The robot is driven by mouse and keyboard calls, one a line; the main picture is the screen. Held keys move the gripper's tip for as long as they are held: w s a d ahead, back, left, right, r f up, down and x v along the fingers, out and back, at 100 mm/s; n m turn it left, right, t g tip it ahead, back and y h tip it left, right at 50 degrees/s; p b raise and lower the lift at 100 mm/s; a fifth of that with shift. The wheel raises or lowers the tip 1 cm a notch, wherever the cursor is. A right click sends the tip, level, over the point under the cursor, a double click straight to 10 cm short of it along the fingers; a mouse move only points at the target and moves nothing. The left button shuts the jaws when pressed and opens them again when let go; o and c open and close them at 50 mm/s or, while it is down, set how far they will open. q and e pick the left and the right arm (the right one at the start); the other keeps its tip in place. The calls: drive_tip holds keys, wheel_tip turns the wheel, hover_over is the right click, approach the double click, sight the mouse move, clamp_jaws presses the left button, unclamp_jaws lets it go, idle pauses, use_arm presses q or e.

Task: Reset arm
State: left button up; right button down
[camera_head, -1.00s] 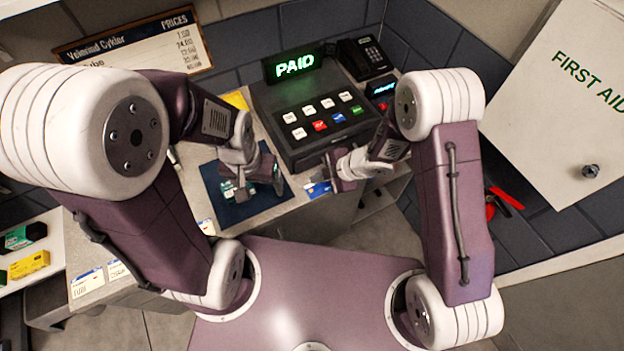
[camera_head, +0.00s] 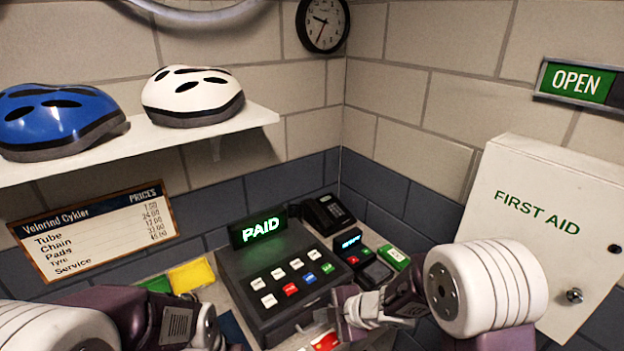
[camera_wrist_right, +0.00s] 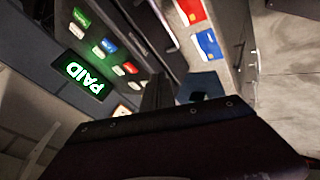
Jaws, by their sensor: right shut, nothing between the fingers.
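My right gripper (camera_head: 345,318) is in front of the cash register's lower right corner in the head view. It is shut and holds nothing. My right arm (camera_head: 490,290) comes in from the right. My left arm (camera_head: 130,315) comes in at the bottom left, and its gripper's fingers are below the picture's edge. In the right wrist view, my gripper's dark body fills the lower part, with its fingers (camera_wrist_right: 158,92) pointing up.
The cash register (camera_head: 288,282) with a lit PAID sign (camera_head: 261,228) stands on the counter. A first aid cabinet (camera_head: 535,225) is on the right wall. A shelf (camera_head: 215,126) holds two helmets.

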drive_tip(key=d+m+t+h+b, duration=0.25)
drive_tip(key=d+m+h, duration=0.25)
drive_tip(key=d+m, duration=0.55)
use_arm(q)
wheel_tip(320, 180, down, 5)
drive_tip(key=shift+r, duration=0.2)
use_arm(e)
drive_tip(key=s+d+f+m+g, duration=0.2)
drive_tip(key=s+m+g, duration=0.1)
drive_tip(key=s+m, duration=0.2)
drive_tip(key=s+d+f+m+g+h, duration=0.1)
drive_tip(key=s+d+f+m+g, duration=0.1)
drive_tip(key=s+m, duration=0.4)
drive_tip(key=s+d+g, duration=0.1)
drive_tip(key=s, duration=0.3)
drive_tip(key=shift+s+f+g, duration=0.25)
drive_tip(key=shift+f+g, duration=0.1)
drive_tip(key=shift+m, duration=0.25)
